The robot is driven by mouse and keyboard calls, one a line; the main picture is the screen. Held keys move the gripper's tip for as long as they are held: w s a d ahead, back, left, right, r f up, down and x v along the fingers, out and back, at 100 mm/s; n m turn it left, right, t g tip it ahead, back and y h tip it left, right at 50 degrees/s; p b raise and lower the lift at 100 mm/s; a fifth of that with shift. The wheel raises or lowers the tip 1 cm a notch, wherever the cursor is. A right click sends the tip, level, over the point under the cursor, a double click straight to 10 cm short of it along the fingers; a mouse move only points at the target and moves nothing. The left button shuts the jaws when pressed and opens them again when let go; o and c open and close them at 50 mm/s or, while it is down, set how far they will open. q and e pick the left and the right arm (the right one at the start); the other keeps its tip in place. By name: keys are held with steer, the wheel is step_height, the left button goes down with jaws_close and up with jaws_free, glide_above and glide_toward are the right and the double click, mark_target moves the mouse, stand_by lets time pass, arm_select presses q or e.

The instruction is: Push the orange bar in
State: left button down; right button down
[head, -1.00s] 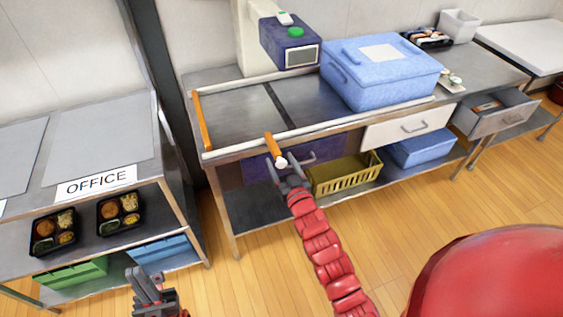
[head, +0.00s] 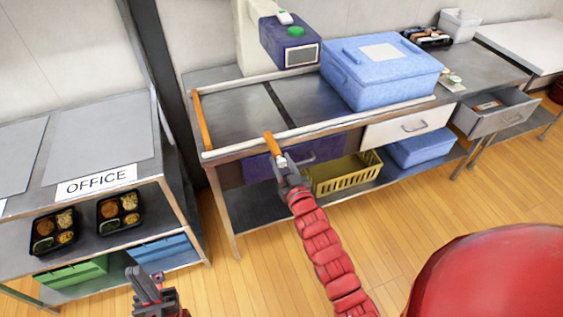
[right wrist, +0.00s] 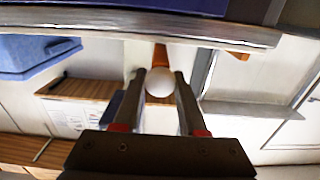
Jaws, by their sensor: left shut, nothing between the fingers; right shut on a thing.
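The orange bar (head: 272,146) sticks out over the front rail of the metal counter and ends in a white knob (right wrist: 160,82). My right gripper (head: 282,163) is shut on that knob, and in the right wrist view the knob sits between the two fingers. The bar (right wrist: 160,53) runs away from the fingertips toward the counter edge. A second orange bar (head: 201,121) lies across the counter's left end and partly shows in the right wrist view (right wrist: 238,55). My left gripper (head: 147,282) is shut and empty, low at the left, away from both bars.
A blue lidded box (head: 380,75) stands on the counter right of the bar. A purple drawer (head: 260,168) and a yellow basket (head: 345,175) are below. A white drawer (head: 408,126) is at the right. The counter between the orange bars is clear.

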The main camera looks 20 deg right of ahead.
mark_target(272, 141)
stand_by(0.8)
steer(key=w+b, duration=0.3)
steer(key=w, duration=0.5)
steer(key=shift+a+f, duration=0.1)
steer(key=shift+a, duration=0.05)
steer(key=shift+w, duration=0.15)
steer(key=shift+r, duration=0.25)
steer(key=c, duration=0.7)
jaws_free()
steer(key=shift+c, duration=0.2)
steer(key=shift+o, duration=1.3)
steer(key=shift+w+f, duration=0.15)
